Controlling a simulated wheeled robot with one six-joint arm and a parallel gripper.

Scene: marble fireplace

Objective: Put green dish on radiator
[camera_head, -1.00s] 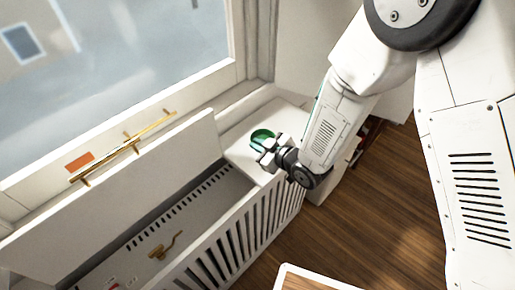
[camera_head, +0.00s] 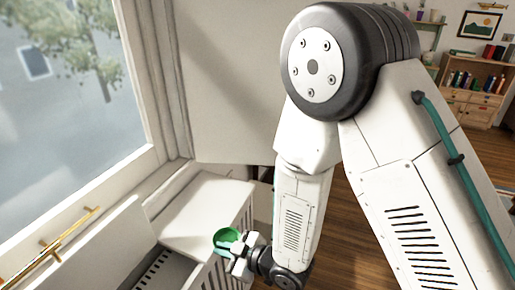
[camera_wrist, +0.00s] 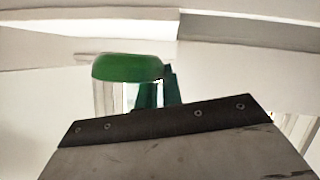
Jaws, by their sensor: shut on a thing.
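The green dish (camera_head: 226,238) is a small round bowl, held in my gripper (camera_head: 238,250) at the lower middle of the head view. My gripper is shut on its near side. The dish shows against the front edge of the white radiator cover's flat top (camera_head: 205,215); I cannot tell whether it touches the top.
The raised white panel (camera_head: 95,245) stands left of the top, beside an open slotted section (camera_head: 160,272). A brass window handle (camera_head: 65,235) lies along the sill. The flat top behind the dish is clear. A bookshelf (camera_head: 475,90) stands far right.

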